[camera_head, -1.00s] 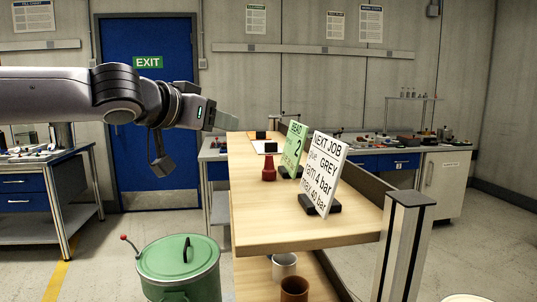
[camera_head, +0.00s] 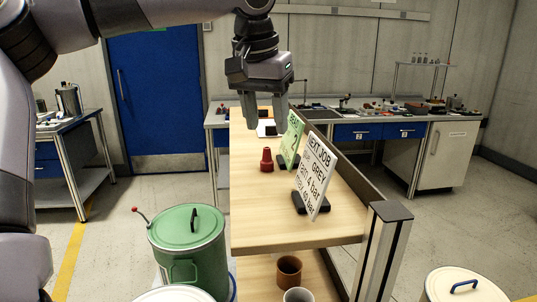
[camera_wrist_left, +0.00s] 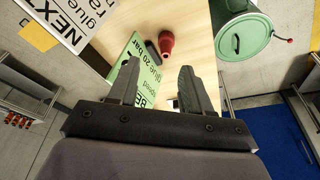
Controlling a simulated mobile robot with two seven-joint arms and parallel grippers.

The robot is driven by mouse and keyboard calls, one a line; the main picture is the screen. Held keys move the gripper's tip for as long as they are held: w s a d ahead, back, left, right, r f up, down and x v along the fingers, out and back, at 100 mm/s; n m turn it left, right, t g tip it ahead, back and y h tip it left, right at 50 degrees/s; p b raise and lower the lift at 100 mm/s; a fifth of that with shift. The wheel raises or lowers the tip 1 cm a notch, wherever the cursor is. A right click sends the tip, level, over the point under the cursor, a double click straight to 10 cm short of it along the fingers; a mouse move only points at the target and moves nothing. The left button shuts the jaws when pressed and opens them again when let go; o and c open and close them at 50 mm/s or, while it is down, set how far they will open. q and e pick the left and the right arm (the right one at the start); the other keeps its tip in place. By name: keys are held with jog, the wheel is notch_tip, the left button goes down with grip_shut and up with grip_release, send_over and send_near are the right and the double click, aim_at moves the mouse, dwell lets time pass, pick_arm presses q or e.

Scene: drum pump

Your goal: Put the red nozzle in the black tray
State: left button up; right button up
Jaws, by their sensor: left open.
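The red nozzle (camera_head: 266,161) stands upright on the wooden shelf top (camera_head: 285,228), left of the green sign. In the left wrist view the red nozzle (camera_wrist_left: 166,44) lies just beyond the fingertips, near the shelf edge. My left gripper (camera_head: 265,122) points down above the shelf, with its fingers apart and nothing between them. In the left wrist view the left gripper (camera_wrist_left: 159,68) is also open, apart from the nozzle. I cannot make out for certain which dark item is the black tray. My right gripper is not in view.
A green sign (camera_head: 290,140) and a white "NEXT JOB" sign (camera_head: 316,172) stand on black bases close right of the nozzle. A green drum (camera_head: 187,250) stands left of the shelf. Cups sit on the lower shelf. The near shelf top is clear.

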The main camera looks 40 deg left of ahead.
aim_at(266, 148)
pick_arm(q)
jog(key=x, duration=0.4)
jog(key=a+x, duration=0.1)
jog(key=x, duration=0.1)
jog(key=shift+s+f, duration=0.1)
jog(key=shift+f, duration=0.2)
grip_shut()
